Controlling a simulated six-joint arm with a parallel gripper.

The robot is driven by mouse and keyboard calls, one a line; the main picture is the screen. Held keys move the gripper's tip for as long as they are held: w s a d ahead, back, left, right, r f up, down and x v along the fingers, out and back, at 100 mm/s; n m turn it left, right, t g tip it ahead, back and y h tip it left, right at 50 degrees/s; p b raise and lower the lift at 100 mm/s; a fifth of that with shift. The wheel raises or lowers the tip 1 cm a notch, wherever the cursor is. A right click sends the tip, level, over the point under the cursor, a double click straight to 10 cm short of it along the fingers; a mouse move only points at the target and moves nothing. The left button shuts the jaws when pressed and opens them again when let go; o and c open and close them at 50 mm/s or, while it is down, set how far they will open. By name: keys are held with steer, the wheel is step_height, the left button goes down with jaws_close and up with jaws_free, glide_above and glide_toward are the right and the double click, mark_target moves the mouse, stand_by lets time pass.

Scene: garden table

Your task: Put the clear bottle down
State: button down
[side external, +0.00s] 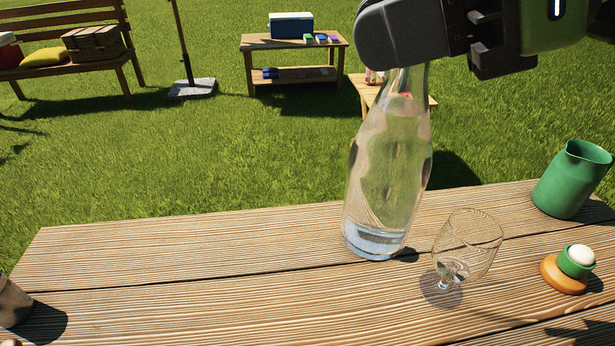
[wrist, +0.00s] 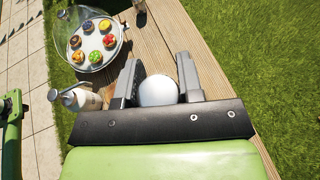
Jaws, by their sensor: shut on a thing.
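The clear bottle (side external: 388,180) stands nearly upright, leaning slightly, at the table's far side in the side view. Its base is at or just above the boards; I cannot tell whether it touches. A small shadow lies right beside the base. My gripper (side external: 398,50) is shut on the bottle's neck from above, and the dark gripper body hides the bottle's top. In the wrist view my gripper (wrist: 158,88) has a white round shape between its fingers; the bottle itself is hard to make out there.
A stemmed glass (side external: 466,250) stands close to the bottle's right. Further right are a green pitcher (side external: 572,180) and an egg cup (side external: 576,261). The table's left middle is clear.

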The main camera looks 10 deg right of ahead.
steer(key=w+a+f+n+g, duration=0.2)
steer(key=a+f+n+g, duration=0.15)
steer(key=a+f, duration=0.35)
step_height(320, 180, down, 10)
steer(key=a, duration=0.1)
steer(key=shift+w+r+g+y, duration=0.15)
steer(key=shift+g+y, duration=0.2)
steer(key=shift+y, duration=0.05)
steer(key=shift+f, duration=0.2)
steer(key=c, duration=0.8)
jaws_free()
